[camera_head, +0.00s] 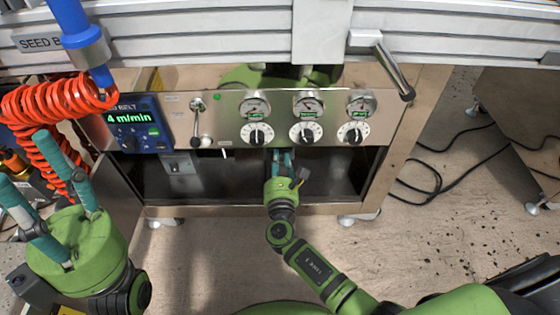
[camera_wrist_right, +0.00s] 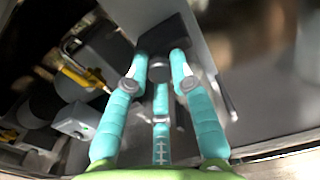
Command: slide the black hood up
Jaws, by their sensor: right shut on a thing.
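My right gripper (camera_head: 281,158) reaches into the dark opening below the row of dials in the head view. In the right wrist view my right gripper (camera_wrist_right: 160,62) has its teal fingers closed around a black block-like part (camera_wrist_right: 168,40), which I take to be the black hood or its grip. This part sits against a grey plate (camera_wrist_right: 205,75). In the head view the hood is hidden or lost in the dark opening. My left gripper (camera_head: 30,160) is at the far left, its teal fingers spread apart and empty, away from the opening.
A steel panel (camera_head: 230,107) with gauges, knobs and a belt speed display (camera_head: 128,118) stands above the opening. A coiled red hose (camera_head: 40,110) hangs near my left gripper. A metal lever (camera_head: 393,73) sticks out at upper right.

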